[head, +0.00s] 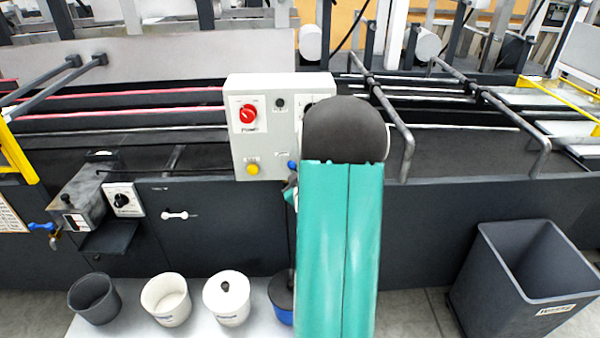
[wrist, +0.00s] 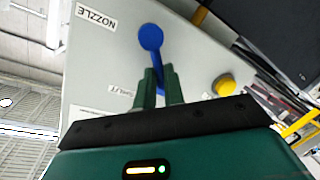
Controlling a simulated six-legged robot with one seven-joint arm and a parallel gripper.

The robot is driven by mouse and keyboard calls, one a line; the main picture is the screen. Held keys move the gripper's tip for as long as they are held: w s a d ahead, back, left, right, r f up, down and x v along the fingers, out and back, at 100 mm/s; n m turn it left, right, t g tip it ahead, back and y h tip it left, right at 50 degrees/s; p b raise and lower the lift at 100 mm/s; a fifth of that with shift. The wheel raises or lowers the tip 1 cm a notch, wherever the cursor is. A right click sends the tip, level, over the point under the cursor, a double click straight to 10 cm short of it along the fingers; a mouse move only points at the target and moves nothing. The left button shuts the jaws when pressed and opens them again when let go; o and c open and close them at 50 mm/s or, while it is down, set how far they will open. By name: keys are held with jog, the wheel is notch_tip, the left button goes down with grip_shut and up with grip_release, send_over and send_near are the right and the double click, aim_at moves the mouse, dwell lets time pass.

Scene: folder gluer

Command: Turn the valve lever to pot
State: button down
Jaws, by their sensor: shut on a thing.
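The blue valve lever (wrist: 151,38) stands out from the light grey box (wrist: 100,75) in the wrist view. Its round end points toward the NOZZLE label (wrist: 96,16). My gripper (wrist: 160,78) is shut on the lever's stem, with the round end beyond the fingertips. A second label (wrist: 123,90) lies beside the fingers; I cannot read it surely. In the head view a bit of blue (head: 292,165) shows at the box's lower edge, beside my green arm. My arm hides most of the gripper and part of the box there.
The box carries a red knob (head: 247,113) and a yellow button (head: 252,169). A grey bin (head: 525,280) stands at the right.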

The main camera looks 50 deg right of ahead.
jog(key=shift+w+a+f+n, duration=0.1)
jog(key=shift+n, duration=0.4)
jog(key=c, duration=1.5)
grip_release()
